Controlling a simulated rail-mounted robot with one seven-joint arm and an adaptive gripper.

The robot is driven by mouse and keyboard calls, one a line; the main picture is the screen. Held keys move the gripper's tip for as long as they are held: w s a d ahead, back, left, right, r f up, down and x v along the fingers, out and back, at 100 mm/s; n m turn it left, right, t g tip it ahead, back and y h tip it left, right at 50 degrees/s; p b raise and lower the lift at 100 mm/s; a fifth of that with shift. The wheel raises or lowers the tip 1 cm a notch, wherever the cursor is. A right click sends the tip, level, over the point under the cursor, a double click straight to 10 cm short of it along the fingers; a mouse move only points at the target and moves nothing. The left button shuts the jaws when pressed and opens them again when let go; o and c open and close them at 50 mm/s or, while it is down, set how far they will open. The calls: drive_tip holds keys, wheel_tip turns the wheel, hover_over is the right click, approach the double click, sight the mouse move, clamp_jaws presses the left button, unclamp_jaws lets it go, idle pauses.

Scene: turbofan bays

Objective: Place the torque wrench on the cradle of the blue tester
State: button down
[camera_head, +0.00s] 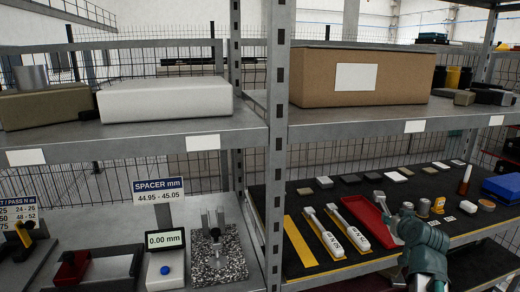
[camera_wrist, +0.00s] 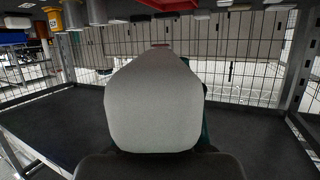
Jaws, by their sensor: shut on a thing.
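My gripper (camera_head: 401,216) is over the right shelf, next to the red tray (camera_head: 366,220). It is shut on a pale grey, rounded body, which fills the middle of the wrist view (camera_wrist: 152,105). Only its near end shows clearly, so I cannot tell for sure that it is the torque wrench. A blue box (camera_head: 503,187) at the far right may be the blue tester; no cradle can be made out.
A yellow strip (camera_head: 300,242) lies left of the white tools. Small blocks line the back. A steel post (camera_head: 277,150) divides the bays, and an upper shelf (camera_head: 390,120) hangs above.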

drive_tip(key=w+a+f+n+y, duration=0.1)
drive_tip(key=w+a, duration=0.2)
drive_tip(key=a, duration=0.9)
drive_tip(key=w+a+y, duration=0.1)
drive_tip(key=w+a, duration=0.3)
drive_tip(key=a, duration=0.8)
drive_tip(key=shift+w+f+n, duration=0.3)
drive_tip(key=shift+f+n, duration=0.05)
drive_tip(key=shift+n, duration=0.05)
